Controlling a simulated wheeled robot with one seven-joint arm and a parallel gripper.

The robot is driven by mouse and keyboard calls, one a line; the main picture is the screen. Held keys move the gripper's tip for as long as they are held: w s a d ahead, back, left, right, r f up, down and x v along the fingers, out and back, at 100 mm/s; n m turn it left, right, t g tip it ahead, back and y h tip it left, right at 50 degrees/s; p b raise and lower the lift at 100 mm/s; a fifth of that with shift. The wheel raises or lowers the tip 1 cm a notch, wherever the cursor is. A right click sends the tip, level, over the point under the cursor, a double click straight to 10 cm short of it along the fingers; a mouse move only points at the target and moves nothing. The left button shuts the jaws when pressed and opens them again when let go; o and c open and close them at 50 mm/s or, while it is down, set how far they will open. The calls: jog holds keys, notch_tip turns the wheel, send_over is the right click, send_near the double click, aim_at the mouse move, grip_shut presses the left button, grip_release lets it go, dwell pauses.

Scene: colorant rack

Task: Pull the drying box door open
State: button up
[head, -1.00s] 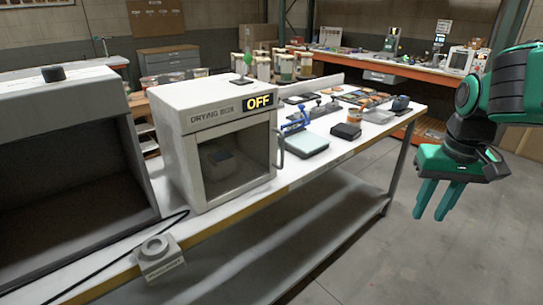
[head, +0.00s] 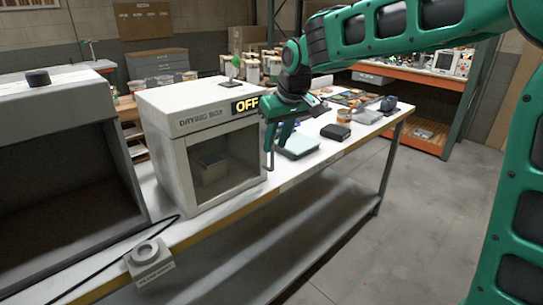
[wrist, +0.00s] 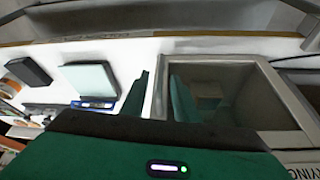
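The drying box (head: 185,119) is a pale grey cabinet on the bench, with an "OFF" sign on its top front edge. Its glass-fronted door (head: 225,160) looks shut, and a small object shows dimly behind the glass. The door handle (head: 270,158) is a vertical bar at the door's right edge, partly hidden by my gripper. My gripper (head: 276,142) is at that edge, pointing down, with its fingers apart. In the wrist view my gripper (wrist: 159,98) is open, its fingers on either side of the box's edge. I cannot tell whether it touches the handle.
A dark open-fronted cabinet (head: 60,170) stands left of the box. A small round-topped control block (head: 150,258) sits at the bench's front edge by a black cable. A scale with a pale plate (head: 298,146) and a black case (head: 335,131) lie right of the box. Floor in front is clear.

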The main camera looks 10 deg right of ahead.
aim_at(272, 167)
jog(key=x, duration=0.5)
jog(key=shift+w+f, duration=0.15)
jog(key=shift+f, duration=0.25)
grip_shut()
